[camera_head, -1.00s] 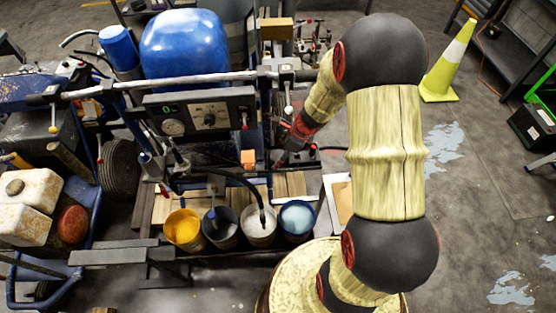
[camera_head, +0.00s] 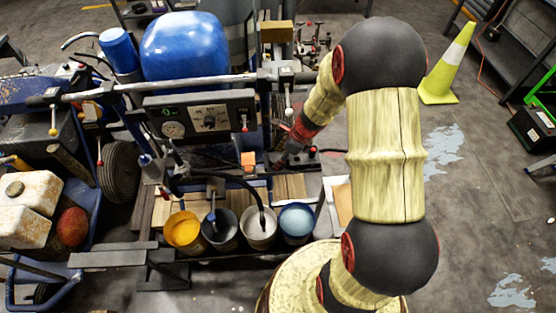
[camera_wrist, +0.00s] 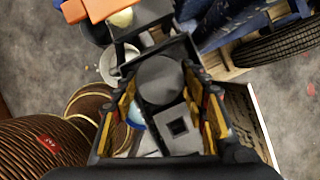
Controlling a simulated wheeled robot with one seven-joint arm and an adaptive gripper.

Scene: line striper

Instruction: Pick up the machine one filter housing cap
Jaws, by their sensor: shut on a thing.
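My gripper (camera_wrist: 161,88) shows in the wrist view with its fingers on either side of a dark grey round cap (camera_wrist: 160,76), and it is shut on this cap. A grey block with a square hole (camera_wrist: 178,128) shows between the fingers, nearer the camera. In the head view my gripper (camera_head: 284,157) is beside the line striper (camera_head: 205,118), low at its right side. The cap cannot be made out there. The wrist view does not show clearly whether the cap is clear of the machine.
Several paint buckets, including a yellow one (camera_head: 184,232), stand in a row below the striper's panel. An orange block (camera_head: 248,159) is just left of my gripper. A traffic cone (camera_head: 447,65) stands at the right on mostly open floor.

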